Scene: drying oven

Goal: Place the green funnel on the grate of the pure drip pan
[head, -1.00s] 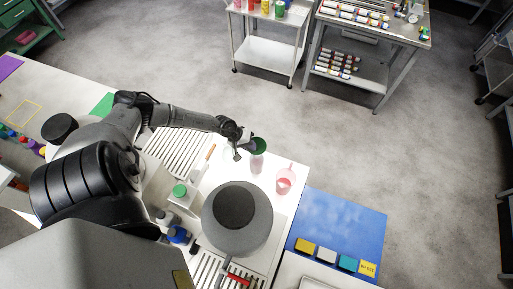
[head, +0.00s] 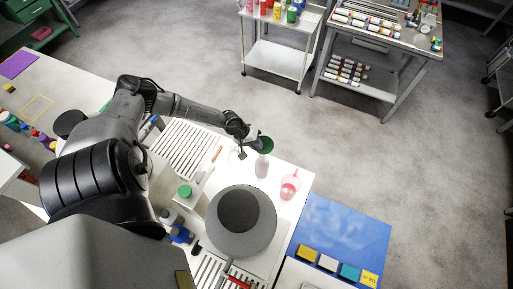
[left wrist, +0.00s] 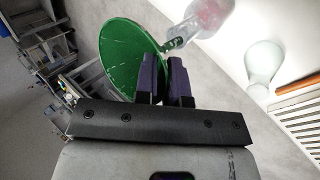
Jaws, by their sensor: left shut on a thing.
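The green funnel (head: 266,144) is in my left gripper (head: 254,144), which is shut on it at the far edge of the white bench. In the left wrist view the funnel (left wrist: 128,55) shows its wide round mouth left of the purple-padded fingers (left wrist: 168,80). Its narrow stem points toward the neck of a clear bottle (left wrist: 208,15); I cannot tell whether they touch. One slatted grate (head: 188,146) lies left of the gripper, and another (head: 207,272) at the near edge. I cannot read which one is the pure drip pan. My right gripper is not in view.
The clear bottle (head: 261,167) stands just below the funnel in the head view. A beaker with red liquid (head: 290,187) is to its right. A glass flask (left wrist: 263,65) and an orange-handled tool (left wrist: 299,84) show in the wrist view. A green-capped container (head: 185,191) stands nearer.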

